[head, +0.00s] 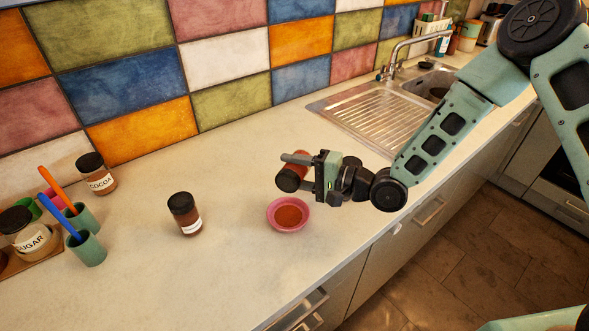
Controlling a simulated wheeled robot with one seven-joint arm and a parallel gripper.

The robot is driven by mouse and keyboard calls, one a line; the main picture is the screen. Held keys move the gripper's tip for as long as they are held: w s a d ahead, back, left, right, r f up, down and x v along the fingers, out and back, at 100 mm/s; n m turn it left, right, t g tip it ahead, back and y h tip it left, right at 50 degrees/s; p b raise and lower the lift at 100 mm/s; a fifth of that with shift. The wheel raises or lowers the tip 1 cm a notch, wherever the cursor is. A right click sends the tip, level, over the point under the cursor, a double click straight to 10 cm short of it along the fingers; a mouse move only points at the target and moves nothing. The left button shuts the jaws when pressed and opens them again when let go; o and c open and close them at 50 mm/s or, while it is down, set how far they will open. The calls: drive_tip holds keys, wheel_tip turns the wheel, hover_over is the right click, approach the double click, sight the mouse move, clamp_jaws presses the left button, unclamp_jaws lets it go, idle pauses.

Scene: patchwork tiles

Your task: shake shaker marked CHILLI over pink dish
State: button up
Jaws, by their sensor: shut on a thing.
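My gripper (296,172) is shut on a shaker (299,164) with a reddish body and a black cap. The shaker is tilted, its cap facing down and toward the left. It is above the pink dish (272,220), near the dish's far side. No label shows on the held shaker, so I cannot read its marking. The pink dish sits on the counter and has red-brown powder in it.
A black-capped jar (187,215) with brown contents stands left of the dish. A COCOA jar (97,174), SUGAR jar (27,233) and teal cups (87,248) are further left. The sink (372,110) lies behind my arm. Counter around the dish is clear.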

drive_tip(key=shift+f, duration=0.1)
drive_tip(key=f+b, duration=0.1)
drive_tip(key=b, duration=0.5)
drive_tip(key=shift+w+d+f+n+b, duration=0.2)
drive_tip(key=shift+f+n+b, duration=0.1)
drive_tip(key=shift+f+b, duration=0.1)
drive_tip(key=shift+r, duration=0.15)
drive_tip(key=shift+r, duration=0.2)
drive_tip(key=shift+r+m+p, duration=0.45)
drive_tip(key=shift+m+p, duration=0.25)
drive_tip(key=shift+p, duration=0.05)
drive_tip(key=m+p, duration=0.1)
drive_tip(key=r+m+p, duration=0.1)
drive_tip(key=shift+s+a+m+y, duration=0.2)
drive_tip(key=shift+m+y, duration=0.1)
drive_tip(key=shift+m, duration=0.1)
drive_tip(key=shift+s+r+m+g+p, duration=0.1)
drive_tip(key=shift+m+g+p, duration=0.3)
drive_tip(key=shift+m, duration=0.4)
